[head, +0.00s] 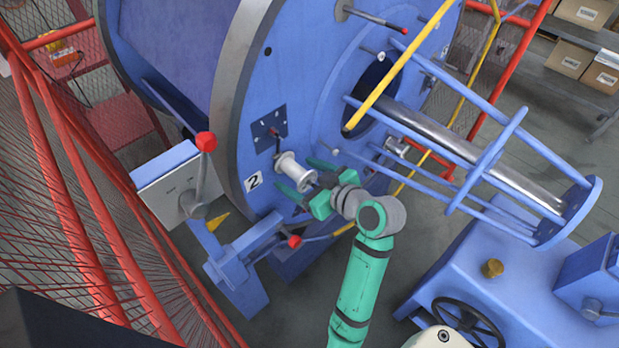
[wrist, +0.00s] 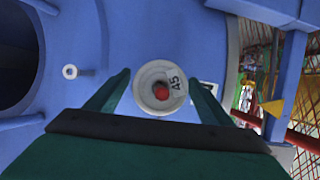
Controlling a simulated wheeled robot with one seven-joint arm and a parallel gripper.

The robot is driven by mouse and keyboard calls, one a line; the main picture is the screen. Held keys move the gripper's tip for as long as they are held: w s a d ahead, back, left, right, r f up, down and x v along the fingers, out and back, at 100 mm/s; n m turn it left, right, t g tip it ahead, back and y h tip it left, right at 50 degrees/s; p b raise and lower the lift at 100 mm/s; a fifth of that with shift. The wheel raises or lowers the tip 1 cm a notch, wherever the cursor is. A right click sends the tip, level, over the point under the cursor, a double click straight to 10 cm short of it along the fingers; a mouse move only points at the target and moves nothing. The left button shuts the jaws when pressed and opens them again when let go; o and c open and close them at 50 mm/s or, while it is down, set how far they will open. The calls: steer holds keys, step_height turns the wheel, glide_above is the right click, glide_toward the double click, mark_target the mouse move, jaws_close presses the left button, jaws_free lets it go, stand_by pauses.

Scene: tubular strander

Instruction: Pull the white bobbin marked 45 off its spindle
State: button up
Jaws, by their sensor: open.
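The white bobbin marked 45 (wrist: 148,98) faces the wrist camera, its flange between my two open fingers. A red tip (wrist: 161,91) shows at its centre. In the head view the bobbin (head: 296,171) sits on the front of the blue round machine, next to a dark square plate. My gripper (head: 308,176) has green fingers, open, one on each side of the bobbin. It also shows in the wrist view (wrist: 158,95), where gaps appear between the fingers and the flange. I cannot tell how far the fingers reach along the bobbin. The spindle is mostly hidden.
A red-knobbed lever (head: 205,142) stands left of the bobbin, and another red knob (head: 294,241) lies below. A blue tubular cage (head: 490,160) with a yellow bar (head: 400,65) juts out to the right. Red mesh fencing (head: 75,200) runs along the left.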

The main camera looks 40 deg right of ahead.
steer(key=shift+w+f, duration=0.15)
steer(key=shift+w, duration=0.2)
steer(key=c, duration=1.7)
